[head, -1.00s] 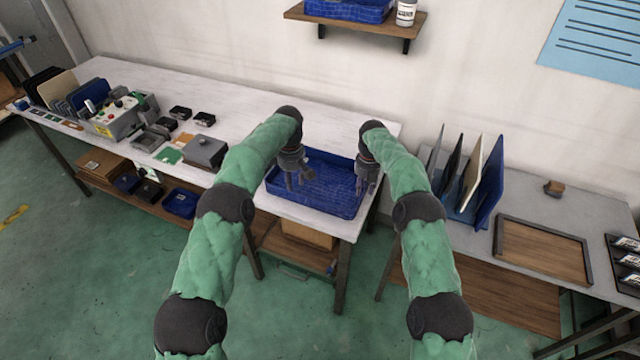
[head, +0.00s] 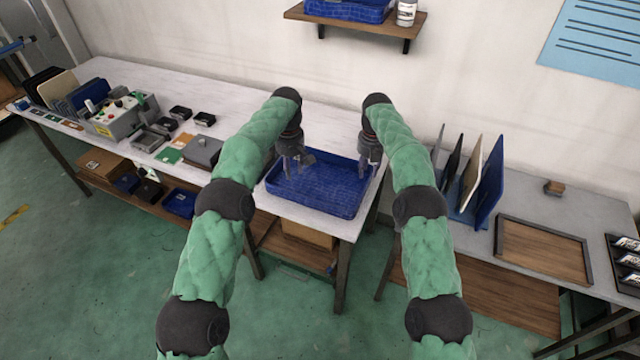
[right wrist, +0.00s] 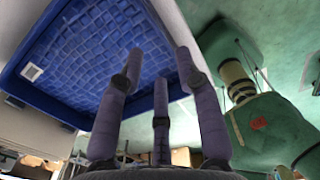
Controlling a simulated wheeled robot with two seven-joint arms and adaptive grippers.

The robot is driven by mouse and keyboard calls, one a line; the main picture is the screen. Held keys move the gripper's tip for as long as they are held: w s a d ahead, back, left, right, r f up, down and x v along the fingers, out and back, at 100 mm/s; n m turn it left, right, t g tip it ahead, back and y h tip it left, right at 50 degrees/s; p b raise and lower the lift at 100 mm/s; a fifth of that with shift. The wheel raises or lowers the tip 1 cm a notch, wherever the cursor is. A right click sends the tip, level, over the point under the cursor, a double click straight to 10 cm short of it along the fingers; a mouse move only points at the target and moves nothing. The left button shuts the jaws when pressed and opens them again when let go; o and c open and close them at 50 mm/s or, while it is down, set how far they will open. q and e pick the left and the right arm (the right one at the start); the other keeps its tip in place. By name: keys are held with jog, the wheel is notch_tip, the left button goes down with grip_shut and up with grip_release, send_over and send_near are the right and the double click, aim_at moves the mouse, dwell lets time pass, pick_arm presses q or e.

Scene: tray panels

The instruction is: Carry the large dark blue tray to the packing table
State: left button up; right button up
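The large dark blue tray (head: 318,205) lies flat and empty on the right end of the long white table (head: 240,103). My left gripper (head: 297,167) is above the tray's left part, with its fingers apart and nothing seen between them. My right gripper (head: 371,158) is at the tray's right side. In the right wrist view, its fingers (right wrist: 160,75) are spread in front of the tray's rim, and the tray (right wrist: 90,60) fills the upper left. No contact with the rim is clear. Which table is the packing table cannot be told.
A grey table (head: 470,225) stands to the right across a gap, with upright panels (head: 490,180) and a wooden-bottomed tray (head: 543,250). A control box (head: 118,117) and small parts crowd the long table's left. A wall shelf (head: 355,22) hangs above.

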jog(key=shift+r, duration=1.65)
jog(key=shift+f, duration=0.1)
